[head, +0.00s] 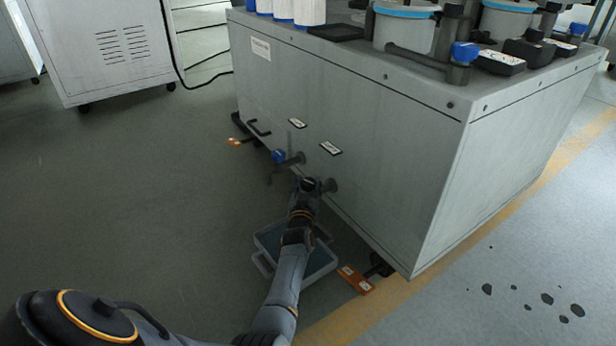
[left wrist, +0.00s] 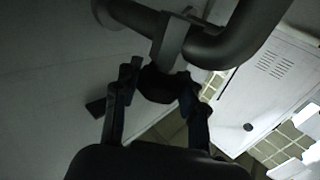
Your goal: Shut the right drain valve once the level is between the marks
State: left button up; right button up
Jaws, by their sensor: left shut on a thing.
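The right drain valve (head: 331,185) sticks out low on the long side of the grey cabinet. My left gripper (head: 308,184) is at this valve and mostly hides it in the head view. In the left wrist view, my left gripper (left wrist: 160,86) has its two fingers on either side of the valve's dark handle (left wrist: 157,87), below a bent pipe (left wrist: 238,38), and is shut on it. A grey tray (head: 322,267) stands on the floor below, partly hidden by my arm. I cannot make out level marks. My right gripper is in neither view.
The left drain valve (head: 292,159), with a blue handle (head: 278,156), is close to my left gripper. The cabinet (head: 400,140) fills the middle. Dark spots (head: 547,299) mark the floor at right. Floor at left is clear.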

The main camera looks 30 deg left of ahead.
pick_arm(q)
jog(key=shift+n+g+y, duration=0.4)
jog(key=shift+n+y, duration=0.1)
jog(key=shift+y, duration=0.2)
jog(key=o, duration=1.2)
jog(key=shift+c, duration=0.2)
jog(key=shift+a, duration=0.1)
